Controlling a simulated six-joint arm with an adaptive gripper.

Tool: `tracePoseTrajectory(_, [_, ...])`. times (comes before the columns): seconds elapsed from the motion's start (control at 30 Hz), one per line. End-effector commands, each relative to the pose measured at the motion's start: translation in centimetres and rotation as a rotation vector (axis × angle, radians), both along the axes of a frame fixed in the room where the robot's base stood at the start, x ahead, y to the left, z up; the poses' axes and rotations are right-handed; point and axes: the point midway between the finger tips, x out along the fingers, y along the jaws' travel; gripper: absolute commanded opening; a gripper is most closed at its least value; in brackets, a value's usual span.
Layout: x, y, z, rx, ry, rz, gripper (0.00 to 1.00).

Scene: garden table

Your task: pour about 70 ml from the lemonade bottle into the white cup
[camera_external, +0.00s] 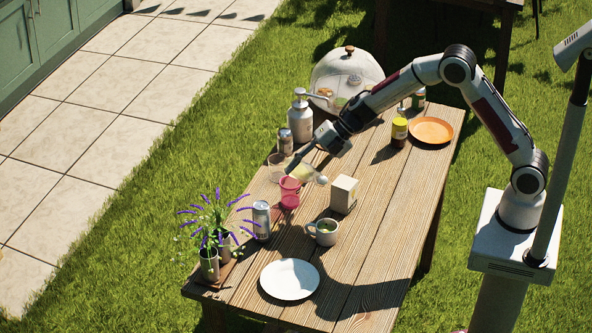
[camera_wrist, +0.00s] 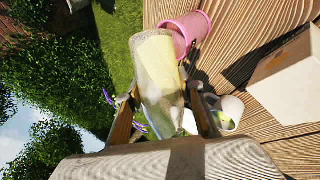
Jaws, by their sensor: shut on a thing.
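My gripper (camera_external: 306,163) is shut on the lemonade bottle (camera_external: 302,179), a clear bottle with pale yellow liquid, held tilted above the table. In the wrist view the bottle (camera_wrist: 160,80) lies between the two fingers (camera_wrist: 163,118), its yellow content along one side. Its mouth is not clear to me. The white cup (camera_external: 325,232), a mug with a handle, stands upright on the table, below and right of the bottle in the outside view. It also shows in the wrist view (camera_wrist: 232,108), partly behind a finger, with something yellow-green inside. No stream of liquid is visible.
A pink cup (camera_external: 290,190) stands close by the bottle. A cream box (camera_external: 343,194) is right of it. A can (camera_external: 261,220), flower pots (camera_external: 209,264) and white plate (camera_external: 289,280) are nearer the front. A clear glass (camera_external: 277,166) and pump bottle (camera_external: 300,118) stand behind.

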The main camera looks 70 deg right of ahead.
Motion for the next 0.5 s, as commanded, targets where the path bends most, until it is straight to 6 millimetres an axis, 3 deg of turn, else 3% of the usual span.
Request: tracePoseTrajectory(0.5, [-0.41, 0.40, 0.66, 0.079, 0.090, -0.002, 0.01])
